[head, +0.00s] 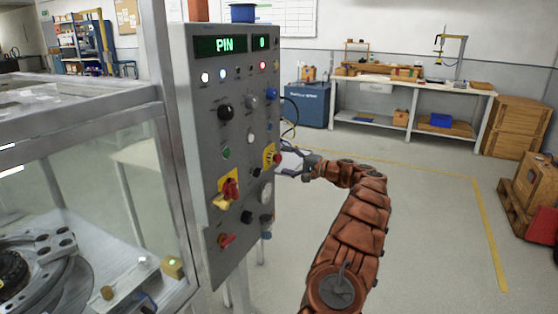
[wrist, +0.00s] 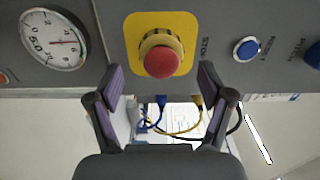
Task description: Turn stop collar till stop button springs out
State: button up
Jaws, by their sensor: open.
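The red stop button (wrist: 161,62) faces me in the wrist view, on a yellow plate (wrist: 135,24) labelled STOP. Its collar, a dull yellow ring (wrist: 158,37), shows behind the red cap. In the head view the stop button (head: 278,158) sits at the right edge of the panel. My gripper (wrist: 161,74) is open, with one finger on each side of the button in the picture and apart from it. In the head view my gripper (head: 291,169) is just right of the panel. Whether the button is latched in is not clear.
The grey panel (head: 205,140) carries several knobs and lamps, and a display reading PIN 0. A round dial (wrist: 53,38) is left of the button in the wrist view, a blue RESET button (wrist: 247,48) right. A glass-walled machine (head: 80,140) stands left; open floor lies right.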

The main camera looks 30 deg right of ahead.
jog(key=v, duration=0.8)
jog(key=shift+s, duration=0.2)
jog(key=shift+d, duration=0.1)
